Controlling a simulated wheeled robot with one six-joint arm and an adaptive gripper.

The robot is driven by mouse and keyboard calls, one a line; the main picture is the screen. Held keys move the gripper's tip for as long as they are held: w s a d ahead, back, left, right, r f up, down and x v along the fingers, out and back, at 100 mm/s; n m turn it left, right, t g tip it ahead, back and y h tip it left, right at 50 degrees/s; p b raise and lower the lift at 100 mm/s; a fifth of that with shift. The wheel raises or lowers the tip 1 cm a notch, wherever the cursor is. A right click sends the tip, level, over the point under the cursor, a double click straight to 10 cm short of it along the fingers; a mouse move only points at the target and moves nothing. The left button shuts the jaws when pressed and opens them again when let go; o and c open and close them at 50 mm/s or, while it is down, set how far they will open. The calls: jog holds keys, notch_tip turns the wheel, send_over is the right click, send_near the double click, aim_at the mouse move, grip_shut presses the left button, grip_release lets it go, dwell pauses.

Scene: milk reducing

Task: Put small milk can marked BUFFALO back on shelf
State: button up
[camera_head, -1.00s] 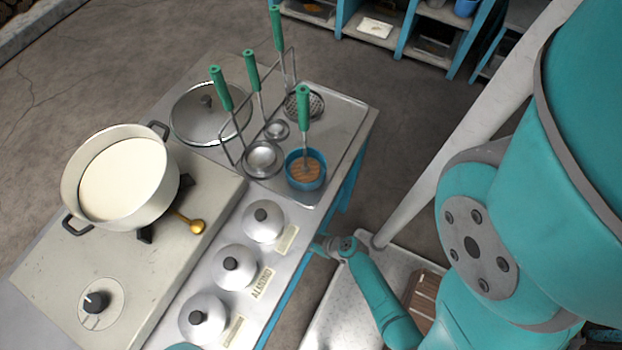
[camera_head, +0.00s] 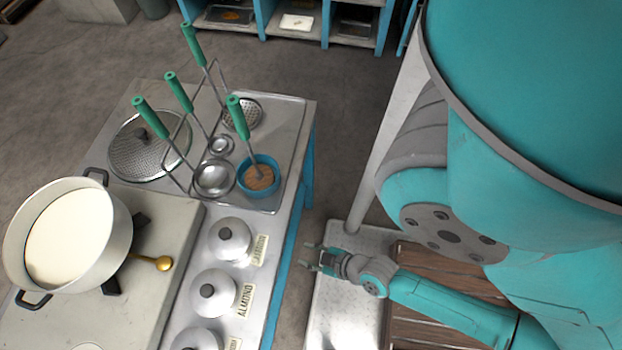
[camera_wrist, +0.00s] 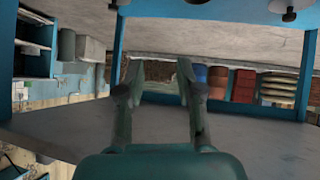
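My gripper (camera_head: 312,257) is beside the right edge of the cooking table in the head view, above a light metal surface. Its two fingers stand apart with nothing between them, and they also show spread in the wrist view (camera_wrist: 160,82). I see no milk can marked BUFFALO in either view. A blue-framed shelf unit (camera_head: 335,33) stands at the top of the head view, with trays in its compartments; I cannot tell whether it is the shelf of the task.
The table holds a pot of white liquid (camera_head: 72,235) on a burner, lidded containers (camera_head: 230,239) with labels, one reading ALMOND, a blue cup (camera_head: 259,176) and green-handled ladles (camera_head: 178,92). Open floor (camera_head: 330,120) lies between table and shelves.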

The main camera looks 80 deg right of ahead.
jog(key=a+r+t+y, duration=0.1)
jog(key=r+t, duration=0.1)
jog(key=r, duration=1)
jog(key=s+a+r+t+y, duration=0.1)
jog(key=a+r+t, duration=0.1)
jog(key=r, duration=1)
jog(key=shift+r+n+t+y, duration=0.3)
jog(key=shift+n+t, duration=0.1)
jog(key=shift+t, duration=0.1)
jog(key=shift+a+f, duration=0.1)
